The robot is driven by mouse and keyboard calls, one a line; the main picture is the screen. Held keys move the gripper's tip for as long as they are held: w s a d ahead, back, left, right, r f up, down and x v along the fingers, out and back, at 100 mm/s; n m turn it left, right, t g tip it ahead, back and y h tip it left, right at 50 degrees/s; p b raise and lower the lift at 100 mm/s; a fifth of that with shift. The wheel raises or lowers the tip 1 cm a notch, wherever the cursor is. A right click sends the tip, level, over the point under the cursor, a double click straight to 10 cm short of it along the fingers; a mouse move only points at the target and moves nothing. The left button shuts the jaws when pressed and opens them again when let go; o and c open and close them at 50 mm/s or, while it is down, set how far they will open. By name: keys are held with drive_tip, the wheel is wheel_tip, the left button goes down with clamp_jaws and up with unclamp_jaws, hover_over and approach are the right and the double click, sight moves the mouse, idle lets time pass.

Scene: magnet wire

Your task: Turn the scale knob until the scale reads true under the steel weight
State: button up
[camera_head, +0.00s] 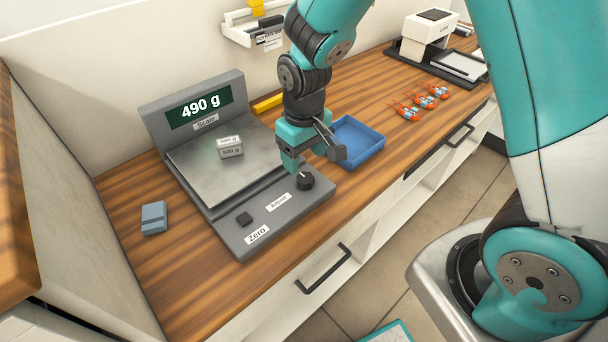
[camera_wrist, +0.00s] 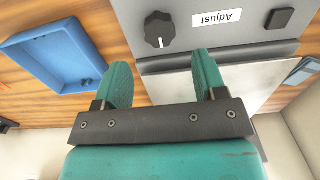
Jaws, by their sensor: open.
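The grey scale (camera_head: 293,218) stands on the wooden counter, and its display (camera_head: 199,107) reads 490 g. The steel weight (camera_head: 230,147), marked 500 g, sits on the metal pan (camera_head: 190,172). The black scale knob (camera_head: 305,181), with a white pointer line, is on the front panel beside the Adjust label (camera_head: 278,202). The knob also shows in the wrist view (camera_wrist: 159,30), beyond the fingertips. My gripper (camera_head: 306,163) is open and empty, close to the knob and apart from it. In the wrist view its teal fingers (camera_wrist: 163,70) are spread with nothing between them.
A black Zero button (camera_head: 244,219) is on the same panel. A blue tray (camera_head: 372,138) lies right of the scale, and a blue-grey block (camera_head: 154,217) left of it. Several orange parts (camera_head: 408,112) lie further right. The counter's front strip is clear.

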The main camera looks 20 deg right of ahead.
sight(305, 176)
wheel_tip(305, 176, down, 6)
drive_tip(key=shift+f, duration=0.15)
drive_tip(key=shift+c, duration=0.5)
drive_tip(key=c, duration=0.8)
drive_tip(key=shift+m, duration=0.4)
drive_tip(key=shift+d+m+p, duration=0.1)
drive_tip(key=shift+m+p, duration=0.6)
drive_tip(key=shift+m, duration=1.8)
drive_tip(key=o, duration=0.9)
